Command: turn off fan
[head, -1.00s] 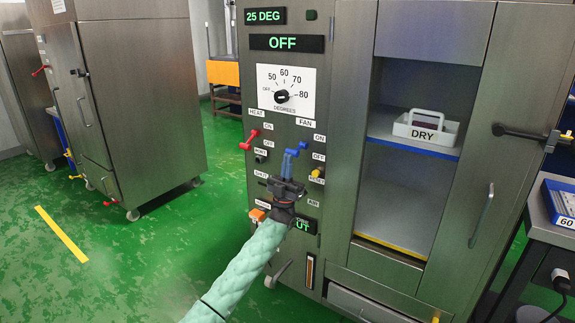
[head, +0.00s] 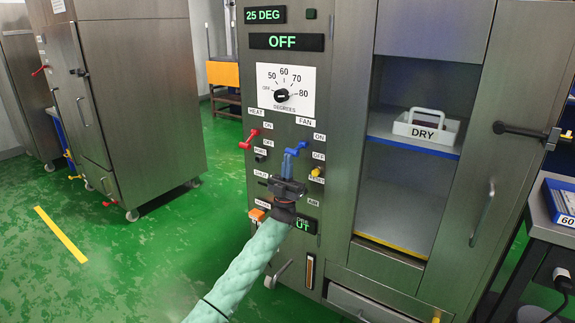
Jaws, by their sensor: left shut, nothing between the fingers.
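The blue fan lever (head: 299,147) is on the metal control panel below the FAN label, between the ON and OFF labels on its right. My left gripper (head: 288,165) is shut and empty, pointing up the panel, with its fingertips just below and left of the blue lever. The fingertips overlap the lever's lower left end in the picture; I cannot tell whether they touch. My right gripper is not in view.
A red heat lever (head: 249,139) sits left of the blue one. A temperature dial (head: 282,96) and a display reading OFF (head: 286,42) are above. A tray marked DRY (head: 425,126) stands in the open cabinet to the right. Green floor is free at left.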

